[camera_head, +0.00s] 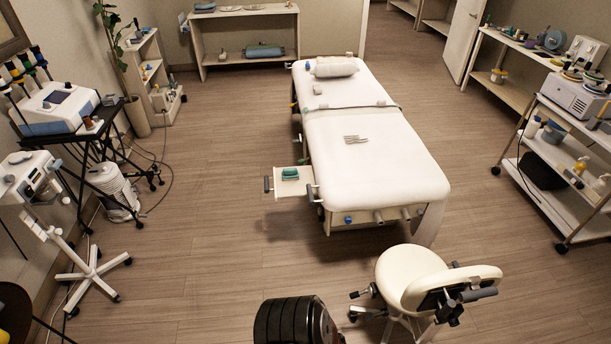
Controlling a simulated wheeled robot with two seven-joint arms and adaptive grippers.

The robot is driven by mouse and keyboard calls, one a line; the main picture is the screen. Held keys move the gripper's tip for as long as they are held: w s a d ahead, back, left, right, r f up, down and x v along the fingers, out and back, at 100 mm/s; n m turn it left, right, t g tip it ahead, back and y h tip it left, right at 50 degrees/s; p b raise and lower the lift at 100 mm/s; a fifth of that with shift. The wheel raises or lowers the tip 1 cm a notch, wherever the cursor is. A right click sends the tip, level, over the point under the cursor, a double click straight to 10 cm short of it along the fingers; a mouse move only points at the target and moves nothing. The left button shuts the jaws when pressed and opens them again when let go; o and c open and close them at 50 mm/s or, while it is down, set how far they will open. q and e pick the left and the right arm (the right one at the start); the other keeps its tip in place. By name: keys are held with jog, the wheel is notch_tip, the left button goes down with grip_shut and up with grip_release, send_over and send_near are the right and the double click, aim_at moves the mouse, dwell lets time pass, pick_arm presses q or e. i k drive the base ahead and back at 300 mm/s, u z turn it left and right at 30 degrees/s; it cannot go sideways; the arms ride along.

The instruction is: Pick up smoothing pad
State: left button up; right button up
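I cannot tell for sure which thing is the smoothing pad. A small green block-like item (290,173) lies on a pale pull-out tray (294,188) at the left side of the white treatment bed (376,170). A small grey-white item (318,90) lies near the bed's far end, and a flat greyish item (355,139) lies near its middle. Neither of my grippers is in view.
A white stool (411,274) stands in front of the bed. A shelved trolley (560,160) is at the right. A black stand with a device (60,107) and a white wheeled stand (93,267) are at the left. Floor left of the bed is clear.

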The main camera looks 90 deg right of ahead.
aim_at(290, 173)
jog(key=z, duration=2.15)
jog(key=i, duration=0.9)
